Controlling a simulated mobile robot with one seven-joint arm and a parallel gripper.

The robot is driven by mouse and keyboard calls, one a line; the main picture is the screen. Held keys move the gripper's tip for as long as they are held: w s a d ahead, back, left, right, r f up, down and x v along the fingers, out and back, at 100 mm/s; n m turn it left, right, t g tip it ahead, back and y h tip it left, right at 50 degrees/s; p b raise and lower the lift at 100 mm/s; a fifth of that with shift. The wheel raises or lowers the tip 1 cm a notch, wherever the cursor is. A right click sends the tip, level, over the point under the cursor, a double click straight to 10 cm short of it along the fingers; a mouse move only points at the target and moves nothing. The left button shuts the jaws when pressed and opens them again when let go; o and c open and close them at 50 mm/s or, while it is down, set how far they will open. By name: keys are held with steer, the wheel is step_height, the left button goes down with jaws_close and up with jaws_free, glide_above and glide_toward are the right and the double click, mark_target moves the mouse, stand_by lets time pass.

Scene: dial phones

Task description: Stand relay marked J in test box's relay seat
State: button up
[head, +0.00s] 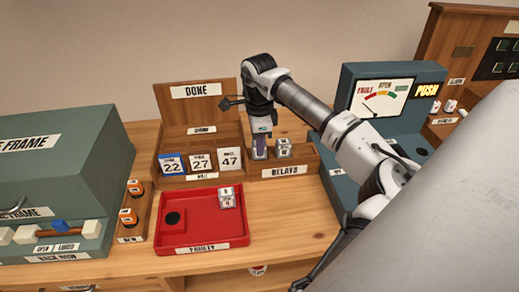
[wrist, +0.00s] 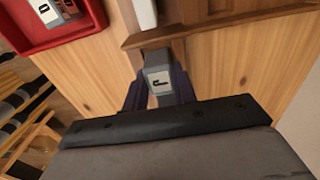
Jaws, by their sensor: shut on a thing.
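My gripper (head: 260,152) points down at the left end of the wooden relays tray (head: 285,171), fingers low in it. In the wrist view, its two dark fingers (wrist: 157,92) are shut on a small grey relay (wrist: 158,78); its pale face bears a dark mark that looks like a J seen turned. In the head view the fingers mostly hide this relay. Another relay (head: 284,148) stands to the right of the gripper in the tray. The teal test box (head: 352,82) with a fault/open/good meter stands at right; my arm crosses it, and I cannot make out its relay seat clearly.
The done rack (head: 197,92) with numbered cards is left of the gripper. A teal frame box (head: 60,150) fills the left. Bare table (head: 280,225) lies right of the red tray.

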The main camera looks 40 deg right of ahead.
steer(key=shift+r+p, duration=1.45)
steer(key=shift+r, duration=1.5)
